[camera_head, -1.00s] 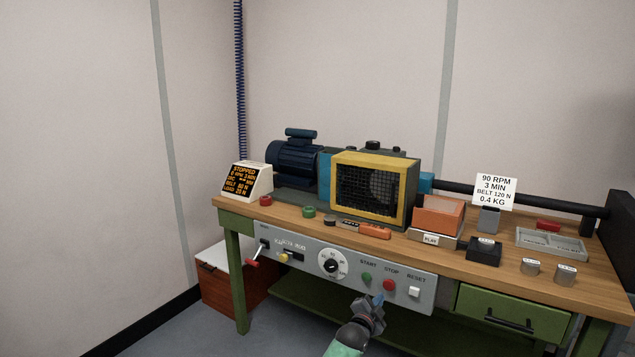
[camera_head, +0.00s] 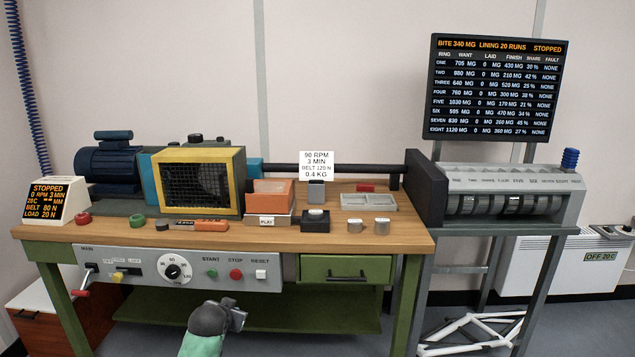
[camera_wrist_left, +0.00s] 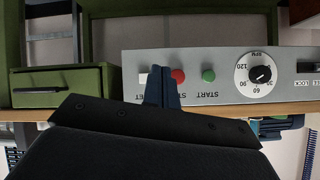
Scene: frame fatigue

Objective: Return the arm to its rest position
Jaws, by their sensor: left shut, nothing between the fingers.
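My left gripper (camera_head: 237,317) is in front of the workbench, below the grey control panel (camera_head: 200,268), apart from it in the head view. Its fingers are shut with nothing between them. In the left wrist view the closed fingers (camera_wrist_left: 162,88) stand in front of the panel, overlapping the reset button and the edge of the red stop button (camera_wrist_left: 178,76). The green start button (camera_wrist_left: 208,75) and the dial (camera_wrist_left: 256,74) show beside them. That view is upside down. My right gripper is not in view.
The wooden bench (camera_head: 400,235) carries a caged yellow-framed machine (camera_head: 200,182), a motor (camera_head: 108,160) and small blocks. A green drawer (camera_head: 345,269) is right of the panel. A testing rig (camera_head: 510,180) and a wall screen (camera_head: 497,88) stand at right. A heater (camera_head: 560,270) is beyond.

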